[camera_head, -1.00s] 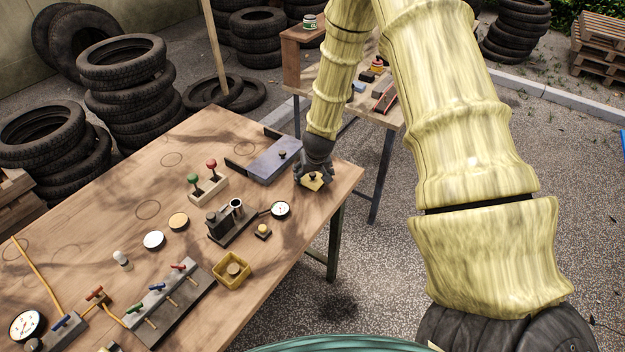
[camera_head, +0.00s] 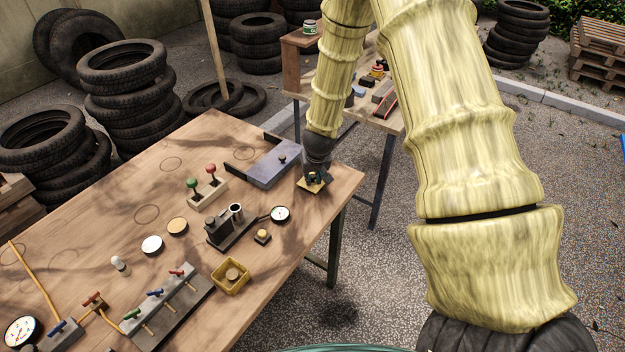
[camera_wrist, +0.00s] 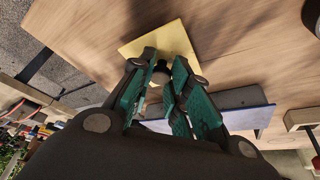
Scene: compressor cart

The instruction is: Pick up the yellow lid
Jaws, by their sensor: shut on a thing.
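The yellow lid (camera_head: 316,187) is a flat square plate with a dark knob, at the far right corner of the wooden table. In the wrist view, the lid (camera_wrist: 176,40) lies just beyond my fingertips, partly hidden by them. My gripper (camera_head: 314,176) points down over it. In the wrist view my gripper (camera_wrist: 160,78) has its green-padded fingers shut on the knob of the lid. I cannot tell whether the lid touches the table.
A gauge (camera_head: 280,214), a dark fixture (camera_head: 218,229) and a yellow open box (camera_head: 222,285) stand nearer. The table's right edge is close to the lid.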

